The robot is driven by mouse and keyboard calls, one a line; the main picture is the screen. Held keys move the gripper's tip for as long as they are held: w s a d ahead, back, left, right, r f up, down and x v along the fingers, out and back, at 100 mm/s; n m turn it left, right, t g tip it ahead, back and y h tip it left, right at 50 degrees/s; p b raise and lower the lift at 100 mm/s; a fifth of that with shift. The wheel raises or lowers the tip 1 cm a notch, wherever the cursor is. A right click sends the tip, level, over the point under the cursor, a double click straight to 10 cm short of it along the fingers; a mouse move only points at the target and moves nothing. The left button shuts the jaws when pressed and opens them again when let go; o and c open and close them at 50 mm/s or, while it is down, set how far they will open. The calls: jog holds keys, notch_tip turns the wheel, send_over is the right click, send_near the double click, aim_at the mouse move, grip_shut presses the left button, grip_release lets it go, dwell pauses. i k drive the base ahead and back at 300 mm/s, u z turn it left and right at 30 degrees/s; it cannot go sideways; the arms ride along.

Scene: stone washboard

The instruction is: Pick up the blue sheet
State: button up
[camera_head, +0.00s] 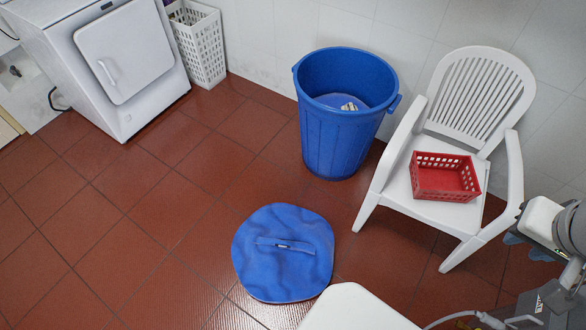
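The blue sheet (283,253) lies flat on the red tiled floor, in the lower middle of the head view. It is roundish, with a strap-like raised band across its upper part and a small dark label on the band. Part of my arm shows at the right edge. What seems to be my gripper (530,240) is there, beside the white chair and well to the right of the sheet. Its fingers are not clear enough to tell open from shut. Nothing of mine touches the sheet.
A blue bin (342,140) stands behind the sheet. A white armchair (407,185) holding a red basket (445,178) is to the right. A white surface (355,310) is near the bottom edge. A white appliance (125,60) and white basket (202,45) stand back left. The left floor is clear.

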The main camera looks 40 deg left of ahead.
aim_at(283, 253)
jog(key=u, duration=1.85)
jog(key=k, duration=0.55)
jog(key=i, duration=0.55)
